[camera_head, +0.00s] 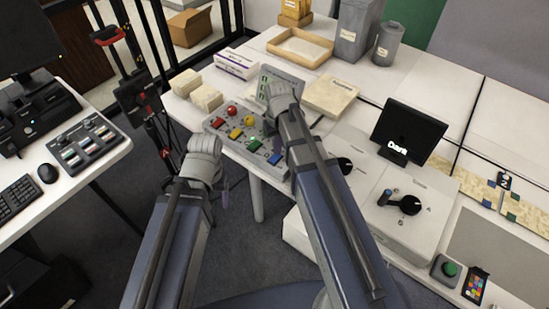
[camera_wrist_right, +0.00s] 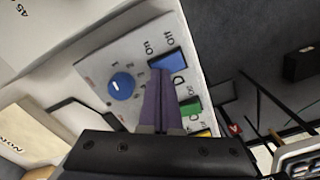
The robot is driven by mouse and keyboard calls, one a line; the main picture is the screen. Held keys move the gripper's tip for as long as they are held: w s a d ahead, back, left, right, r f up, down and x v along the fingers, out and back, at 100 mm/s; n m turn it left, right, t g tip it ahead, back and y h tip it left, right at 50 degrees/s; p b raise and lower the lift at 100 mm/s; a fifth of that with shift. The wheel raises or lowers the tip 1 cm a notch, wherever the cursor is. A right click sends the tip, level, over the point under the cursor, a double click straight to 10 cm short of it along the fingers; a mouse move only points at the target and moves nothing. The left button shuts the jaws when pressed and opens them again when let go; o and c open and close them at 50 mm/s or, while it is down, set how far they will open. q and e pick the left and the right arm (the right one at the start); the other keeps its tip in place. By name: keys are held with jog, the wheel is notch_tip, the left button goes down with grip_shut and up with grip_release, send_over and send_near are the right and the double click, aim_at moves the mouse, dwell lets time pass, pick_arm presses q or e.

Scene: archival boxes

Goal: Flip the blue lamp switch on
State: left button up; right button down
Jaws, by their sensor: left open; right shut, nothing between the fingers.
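The grey control panel (camera_head: 211,124) sits on the white desk, with coloured buttons on top and a row of red, yellow, green and blue switches. The blue switch (camera_head: 275,158) is at the right end of the row. In the right wrist view the blue switch (camera_wrist_right: 168,63) lies by the labels On and Off; its position is unclear. My right gripper (camera_wrist_right: 160,74) is shut and empty, its purple fingertips at the switch's lower left edge; contact cannot be told. My left gripper (camera_head: 226,194) is open, hanging in front of the desk, partly hidden by its wrist.
A blue knob (camera_wrist_right: 121,86) and a green switch (camera_wrist_right: 191,106) flank the fingers. Stacked cream blocks (camera_head: 206,97) stand left of the panel. A white box with black dials (camera_head: 409,205) and a small screen (camera_head: 408,132) stand to the right.

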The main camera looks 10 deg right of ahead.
jog(key=shift+f+b, duration=0.5)
jog(key=shift+f, duration=0.05)
jog(key=shift+r, duration=0.1)
notch_tip(320, 180, up, 7)
jog(key=p, duration=0.7)
dwell(0.3)
jog(key=s+a+n+h, duration=0.1)
jog(key=s+a+n, duration=0.1)
jog(key=s+a, duration=0.8)
jog(key=s, duration=0.4)
jog(key=shift+s+a, duration=0.15)
jog(key=shift+a, duration=0.1)
